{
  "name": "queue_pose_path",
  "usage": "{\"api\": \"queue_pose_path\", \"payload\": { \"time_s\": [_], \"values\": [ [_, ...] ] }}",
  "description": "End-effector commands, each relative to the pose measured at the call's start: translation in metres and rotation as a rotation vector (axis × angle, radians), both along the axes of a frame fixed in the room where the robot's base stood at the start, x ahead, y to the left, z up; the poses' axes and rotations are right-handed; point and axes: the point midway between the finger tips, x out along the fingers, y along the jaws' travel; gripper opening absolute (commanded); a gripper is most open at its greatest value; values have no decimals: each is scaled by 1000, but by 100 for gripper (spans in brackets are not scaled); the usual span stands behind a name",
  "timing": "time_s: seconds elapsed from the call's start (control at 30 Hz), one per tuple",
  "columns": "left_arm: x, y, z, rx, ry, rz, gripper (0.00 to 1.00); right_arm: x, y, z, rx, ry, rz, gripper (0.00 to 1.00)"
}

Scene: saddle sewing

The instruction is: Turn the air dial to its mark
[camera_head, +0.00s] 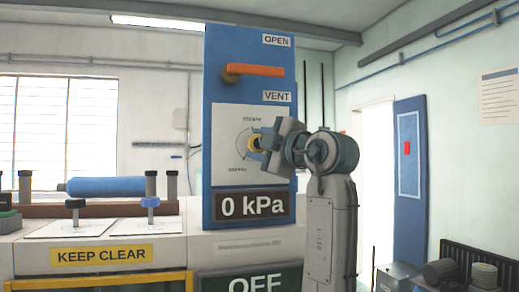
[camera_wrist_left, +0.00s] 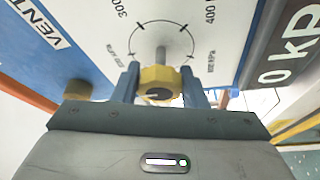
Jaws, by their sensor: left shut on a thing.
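The air dial is a yellow knob (camera_head: 255,144) on a white scale plate (camera_head: 226,135) of the blue panel (camera_head: 235,59). The left wrist view shows the knob (camera_wrist_left: 158,86) close up, with a dark centre and the curved scale behind it. My left gripper (camera_head: 262,145) is at the dial, its two blue fingers (camera_wrist_left: 158,84) on either side of the knob and shut on it. The display (camera_head: 252,206) below the dial reads 0 kPa. My right gripper is not in either view.
An orange lever (camera_head: 256,70) sits above the dial, between OPEN and VENT labels. An OFF sign (camera_head: 250,282) is below the panel. A bench with a KEEP CLEAR label (camera_head: 102,254) and a blue cylinder (camera_head: 105,187) stands to the left.

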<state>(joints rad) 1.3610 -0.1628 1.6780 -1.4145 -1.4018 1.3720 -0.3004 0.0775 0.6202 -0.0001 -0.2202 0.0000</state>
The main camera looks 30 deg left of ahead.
Motion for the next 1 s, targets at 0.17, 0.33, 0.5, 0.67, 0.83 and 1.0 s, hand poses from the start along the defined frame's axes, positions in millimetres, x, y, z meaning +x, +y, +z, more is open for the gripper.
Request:
{"api": "queue_pose_path", "payload": {
  "time_s": [0.17, 0.33, 0.5, 0.67, 0.83, 1.0],
  "values": [
    [0, 0, 0, -32, -37, -1, 16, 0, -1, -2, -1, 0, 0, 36],
    [0, 0, 0, -44, -52, -1, 16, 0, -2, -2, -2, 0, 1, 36],
    [0, 0, 0, -46, -54, -1, 16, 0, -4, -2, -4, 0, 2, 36],
    [0, 0, 0, -46, -54, -1, 16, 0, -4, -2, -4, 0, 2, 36],
    [0, 0, 0, -46, -53, -1, 61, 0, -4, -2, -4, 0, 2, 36],
    [0, 0, 0, -46, -52, -1, 61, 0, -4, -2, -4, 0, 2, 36]
  ]
}}
